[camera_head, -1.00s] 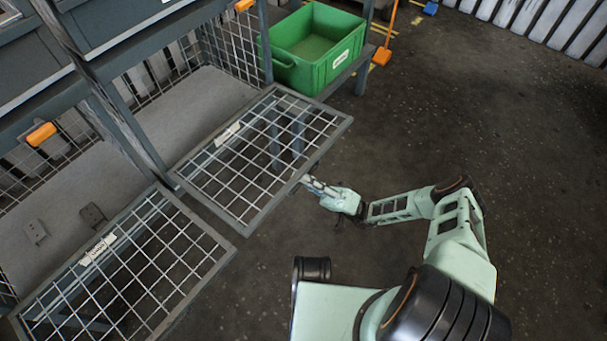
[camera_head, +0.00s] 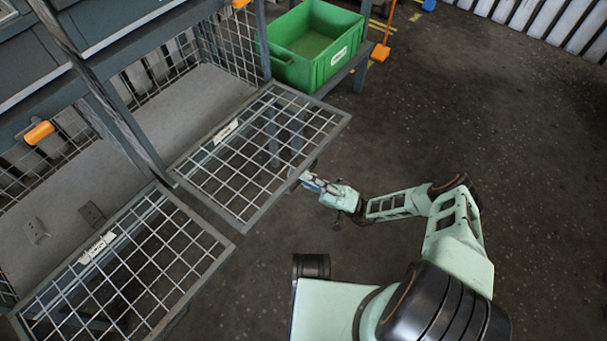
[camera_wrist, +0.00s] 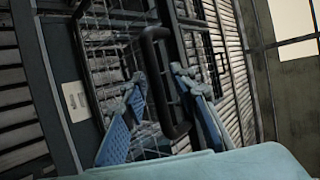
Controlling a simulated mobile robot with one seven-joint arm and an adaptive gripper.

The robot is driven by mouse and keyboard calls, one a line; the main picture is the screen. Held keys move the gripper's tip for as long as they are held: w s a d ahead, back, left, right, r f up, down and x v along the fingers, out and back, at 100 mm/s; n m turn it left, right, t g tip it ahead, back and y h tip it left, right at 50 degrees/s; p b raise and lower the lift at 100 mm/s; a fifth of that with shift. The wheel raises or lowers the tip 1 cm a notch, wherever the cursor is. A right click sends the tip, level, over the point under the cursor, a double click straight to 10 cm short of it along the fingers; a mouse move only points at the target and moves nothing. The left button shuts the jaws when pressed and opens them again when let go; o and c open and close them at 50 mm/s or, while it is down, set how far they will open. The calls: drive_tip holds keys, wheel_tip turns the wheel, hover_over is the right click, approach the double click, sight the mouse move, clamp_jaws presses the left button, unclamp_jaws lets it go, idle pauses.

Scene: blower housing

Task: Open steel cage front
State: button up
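The steel cage front (camera_head: 262,150) is a grey wire-mesh panel with a white label. It is folded down, lying about flat out from the shelf, in the head view. My gripper (camera_head: 308,181) is at the outer edge of this panel. In the wrist view my gripper (camera_wrist: 158,82) has its two blue fingers spread apart. A black bar handle (camera_wrist: 157,60) shows between and beyond them. I cannot tell whether either finger touches the handle. A second mesh front (camera_head: 120,270) is also folded down, at the lower left.
The shelf frame (camera_head: 115,125) with grey cage floors is on the left, with orange clips (camera_head: 39,132). A green bin (camera_head: 315,45) stands behind the panel. A black cylindrical object (camera_head: 311,267) is near my base. The floor (camera_head: 510,140) at the right is open.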

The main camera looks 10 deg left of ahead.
sight(304, 167)
drive_tip(key=shift+r, duration=0.15)
wheel_tip(304, 167, up, 10)
drive_tip(key=shift+f, duration=0.1)
idle(0.4)
drive_tip(key=shift+f, duration=0.15)
